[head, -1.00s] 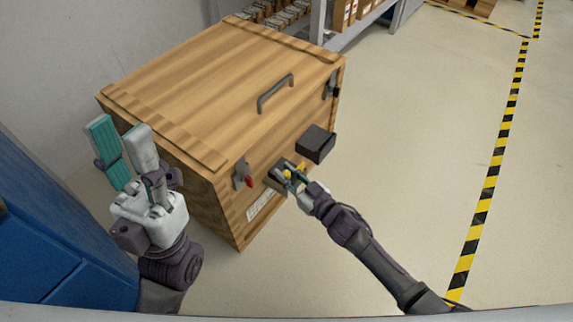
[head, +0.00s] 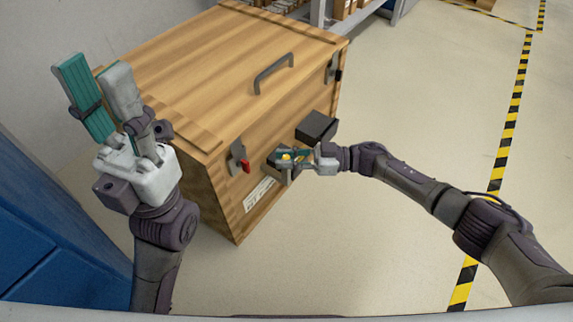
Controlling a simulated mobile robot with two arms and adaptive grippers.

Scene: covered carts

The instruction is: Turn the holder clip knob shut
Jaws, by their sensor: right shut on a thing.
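A small grey holder clip (head: 276,165) with a yellow knob (head: 287,157) sits on the front face of the wooden crate (head: 193,170). My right gripper (head: 291,156) is at the knob, its fingers reaching in from the right and shut on it. The fingers partly hide the knob and clip. My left gripper (head: 95,85) is raised at the left, in front of the crate's near side. Its two fingers point up, a little apart, with nothing between them.
A latch with a red tab (head: 245,166) is left of the clip. A dark box (head: 316,126) juts from the crate just above my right gripper. A blue cabinet (head: 50,240) stands at the left. Open floor (head: 430,110) lies to the right.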

